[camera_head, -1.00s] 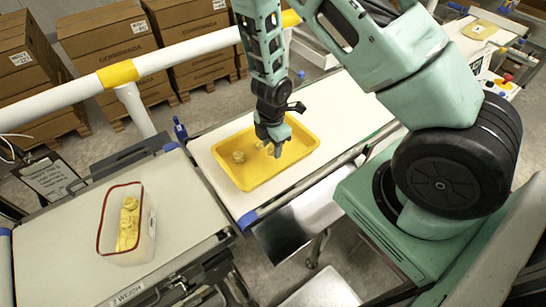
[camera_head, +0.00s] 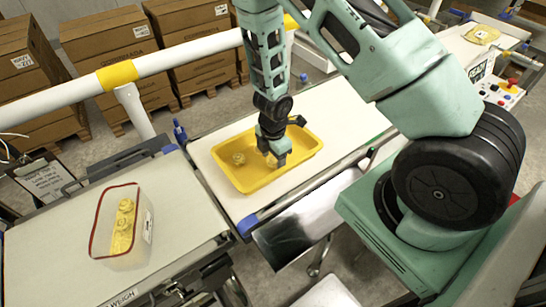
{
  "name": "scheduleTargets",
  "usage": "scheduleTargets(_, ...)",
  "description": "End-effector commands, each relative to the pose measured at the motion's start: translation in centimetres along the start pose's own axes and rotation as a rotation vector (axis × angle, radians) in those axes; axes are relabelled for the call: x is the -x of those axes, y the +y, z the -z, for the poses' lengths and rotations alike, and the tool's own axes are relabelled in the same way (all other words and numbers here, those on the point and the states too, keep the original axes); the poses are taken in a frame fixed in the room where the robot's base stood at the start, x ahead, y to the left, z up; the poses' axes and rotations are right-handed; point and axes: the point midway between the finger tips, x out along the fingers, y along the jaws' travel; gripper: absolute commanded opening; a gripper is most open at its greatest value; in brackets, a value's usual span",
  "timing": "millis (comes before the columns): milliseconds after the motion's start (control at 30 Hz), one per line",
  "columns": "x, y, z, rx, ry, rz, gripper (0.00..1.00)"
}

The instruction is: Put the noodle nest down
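A yellow tray (camera_head: 240,183) lies on the white belt in the middle. One pale yellow noodle nest (camera_head: 238,158) sits in its left part. My gripper (camera_head: 276,160) points down into the right half of the tray, to the right of that nest. Its fingertips are low, near the tray floor. The gripper's own body hides what is between or under the fingers, so I cannot tell whether it holds a nest or how wide it is open. A clear tub with a red rim (camera_head: 94,222) stands on the left belt with several yellow nests (camera_head: 123,222) inside.
The weighing belt (camera_head: 50,255) has free room around the tub. A white rail with a yellow band (camera_head: 117,75) runs behind the belts. Stacked cartons (camera_head: 105,45) stand behind it. A control box with buttons (camera_head: 500,90) is at the right.

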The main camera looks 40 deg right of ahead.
Motion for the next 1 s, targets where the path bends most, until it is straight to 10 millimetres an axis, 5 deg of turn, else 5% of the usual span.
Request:
scheduleTargets(267, 0.8, 0.0, 0.0, 0.000, 0.000, -0.001, 0.61)
scheduleTargets(700, 9.2, 0.1, 0.1, 0.003, -0.001, -0.002, 0.61)
scheduleTargets(1000, 12.3, 0.1, 0.1, -0.002, 0.001, -0.004, 0.61)
